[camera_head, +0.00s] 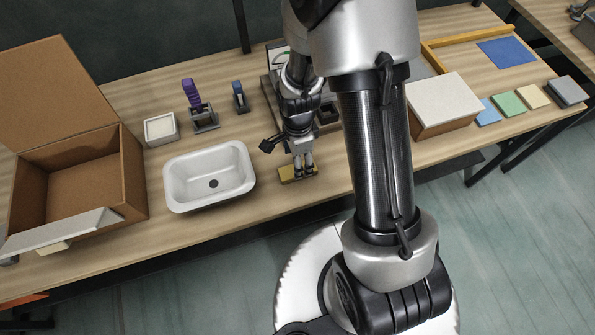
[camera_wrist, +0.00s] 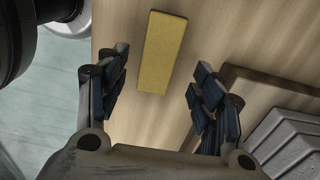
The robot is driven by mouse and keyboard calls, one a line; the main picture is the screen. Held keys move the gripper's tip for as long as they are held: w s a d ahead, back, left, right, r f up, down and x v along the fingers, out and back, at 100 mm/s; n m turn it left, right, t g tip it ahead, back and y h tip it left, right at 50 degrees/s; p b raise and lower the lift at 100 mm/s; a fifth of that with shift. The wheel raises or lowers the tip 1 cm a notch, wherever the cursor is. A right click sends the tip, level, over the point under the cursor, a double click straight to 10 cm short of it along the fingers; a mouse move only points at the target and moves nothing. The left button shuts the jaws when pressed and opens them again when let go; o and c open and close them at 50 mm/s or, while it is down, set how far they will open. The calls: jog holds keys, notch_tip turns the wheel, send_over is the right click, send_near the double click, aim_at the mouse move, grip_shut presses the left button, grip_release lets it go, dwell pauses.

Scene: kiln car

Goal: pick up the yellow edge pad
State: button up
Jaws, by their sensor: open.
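The yellow edge pad (camera_wrist: 163,52) lies flat on the wooden table, a plain oblong block. In the wrist view it is just beyond and between my open fingers, nearer the left finger, with nothing in the jaws. In the head view the pad (camera_head: 298,173) is near the table's front edge, partly covered by my gripper (camera_head: 304,172), which points down over it. My gripper (camera_wrist: 158,97) also shows in the wrist view, its two dark-padded fingers spread wide. I cannot tell how high the fingertips are above the table.
A white basin (camera_head: 208,176) stands left of my gripper, with an open cardboard box (camera_head: 75,180) farther left. A closed box (camera_head: 445,105) and several coloured pads, including a green one (camera_head: 508,103), lie to the right. A grey stepped object (camera_wrist: 290,140) is beside my right finger.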

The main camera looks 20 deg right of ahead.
notch_tip(320, 180, down, 5)
jog(key=shift+f+b, duration=0.1)
jog(key=shift+b, duration=1)
jog(key=shift+s, duration=0.1)
jog(key=shift+c, duration=0.5)
jog(key=c, duration=0.9)
jog(key=shift+o, duration=0.2)
jog(key=shift+r, duration=0.2)
